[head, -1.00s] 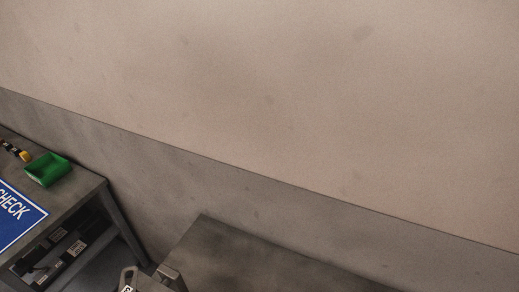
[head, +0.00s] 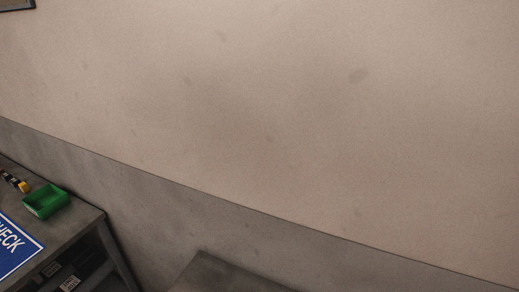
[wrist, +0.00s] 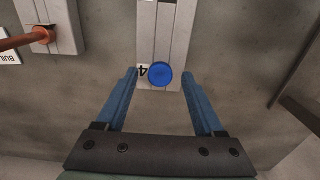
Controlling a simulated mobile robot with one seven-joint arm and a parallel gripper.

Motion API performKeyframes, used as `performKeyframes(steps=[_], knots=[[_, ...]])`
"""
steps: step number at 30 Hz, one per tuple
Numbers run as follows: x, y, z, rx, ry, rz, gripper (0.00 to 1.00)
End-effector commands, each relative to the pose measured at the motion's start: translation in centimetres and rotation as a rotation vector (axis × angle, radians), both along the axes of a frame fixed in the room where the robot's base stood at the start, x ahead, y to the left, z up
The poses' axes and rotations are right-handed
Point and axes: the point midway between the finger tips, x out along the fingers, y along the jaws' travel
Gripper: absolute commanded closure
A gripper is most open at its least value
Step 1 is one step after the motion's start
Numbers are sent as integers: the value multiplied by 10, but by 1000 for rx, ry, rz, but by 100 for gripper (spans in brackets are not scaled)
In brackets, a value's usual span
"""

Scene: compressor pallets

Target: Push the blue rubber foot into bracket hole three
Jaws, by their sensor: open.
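The blue rubber foot (wrist: 160,74) shows in the wrist view as a round blue disc on a pale grey bracket strip (wrist: 165,22), beside a label that looks like a 4. My gripper (wrist: 159,76) is open, with one blue finger on each side of the foot in the picture. Gaps show between the foot and both fingers, and their height difference is unclear. I cannot tell whether the foot sits in a hole. Hole three cannot be made out. The head view shows neither the foot nor my gripper.
In the wrist view, a copper-coloured pipe (wrist: 20,40) meets a second grey bracket (wrist: 52,28) at upper left. In the head view, a bench at lower left carries a green bin (head: 46,201) and a blue CHECK sign (head: 12,245).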

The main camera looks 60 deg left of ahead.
Motion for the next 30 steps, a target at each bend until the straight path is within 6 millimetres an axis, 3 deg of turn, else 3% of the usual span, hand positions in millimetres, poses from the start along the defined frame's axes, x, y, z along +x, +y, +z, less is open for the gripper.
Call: performKeyframes(steps=[16,28,30], knots=[[0,0,0,0,0,0,30],[0,0,0,0,0,0,100],[0,0,0,0,0,0,100]])
